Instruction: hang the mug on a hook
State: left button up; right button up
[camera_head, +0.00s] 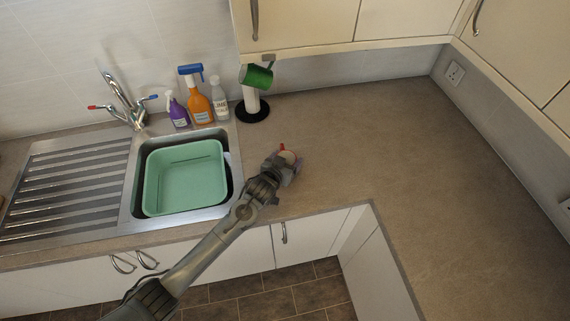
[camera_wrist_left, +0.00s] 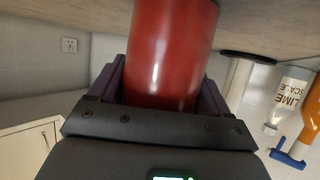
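A red mug (camera_head: 288,157) is at my left gripper (camera_head: 282,167) on the counter right of the sink; its lower part is hidden by the gripper. In the left wrist view the red mug (camera_wrist_left: 170,50) fills the space between the two fingers (camera_wrist_left: 160,95), which appear to touch both its sides. I cannot tell if it rests on the counter or is just above. A stand with a pale post (camera_head: 252,101) and a black round base (camera_head: 252,112) is at the back. A green mug (camera_head: 257,76) hangs tilted at its top. Hooks are not clear. My right gripper is out of view.
A green basin (camera_head: 185,178) sits in the sink. A purple bottle (camera_head: 178,112), an orange spray bottle (camera_head: 197,107) and a lime-scale bottle (camera_head: 219,102) stand left of the stand. Wall cabinets (camera_head: 330,20) overhang the back. The counter (camera_head: 400,140) to the right is clear.

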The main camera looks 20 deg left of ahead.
pick_arm(q)
jog(key=c, duration=0.4)
jog(key=shift+r, duration=0.1)
jog(key=shift+c, duration=0.8)
jog(key=shift+r, duration=0.1)
